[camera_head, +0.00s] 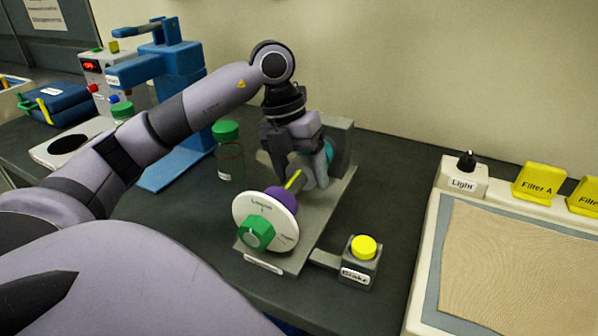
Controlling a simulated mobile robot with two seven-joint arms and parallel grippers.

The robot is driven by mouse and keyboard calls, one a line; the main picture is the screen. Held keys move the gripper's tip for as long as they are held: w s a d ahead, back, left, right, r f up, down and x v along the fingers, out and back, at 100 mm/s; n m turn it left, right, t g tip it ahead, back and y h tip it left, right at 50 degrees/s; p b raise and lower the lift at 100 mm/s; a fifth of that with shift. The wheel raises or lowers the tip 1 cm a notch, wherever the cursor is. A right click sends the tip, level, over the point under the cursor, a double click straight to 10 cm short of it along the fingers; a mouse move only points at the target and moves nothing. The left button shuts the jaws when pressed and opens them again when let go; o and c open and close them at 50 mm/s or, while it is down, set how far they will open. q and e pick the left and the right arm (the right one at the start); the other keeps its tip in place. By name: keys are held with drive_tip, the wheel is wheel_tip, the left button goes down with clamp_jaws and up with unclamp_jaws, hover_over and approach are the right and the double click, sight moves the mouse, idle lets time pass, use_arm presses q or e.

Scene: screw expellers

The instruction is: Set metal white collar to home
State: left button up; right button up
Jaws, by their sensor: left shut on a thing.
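The screw expeller stands on a grey base (318,212) in the middle of the dark counter. At its front is a white dial disc (277,232) with a green knob (257,233), and behind that a purple part (284,200) with a yellow mark (294,181). The pale metal collar (308,181) sits behind the purple part, partly hidden by my fingers. My left gripper (304,168) points down from above and is shut on the collar. A teal part (328,151) shows just behind the fingers. My right gripper is out of view.
A grey box with a yellow button (364,247) stands right of the base. A green-lidded jar (229,155) and a blue press (172,90) are on the left. A framed tray (430,275), Light switch box (461,178) and yellow Filter A block (538,183) are at right.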

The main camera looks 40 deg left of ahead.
sight(299, 160)
use_arm(q)
drive_tip(key=o, duration=1.4)
drive_tip(key=shift+o, duration=0.2)
drive_tip(key=shift+r, duration=0.15)
drive_tip(key=shift+p+v, duration=0.35)
drive_tip(key=shift+v, duration=3.15)
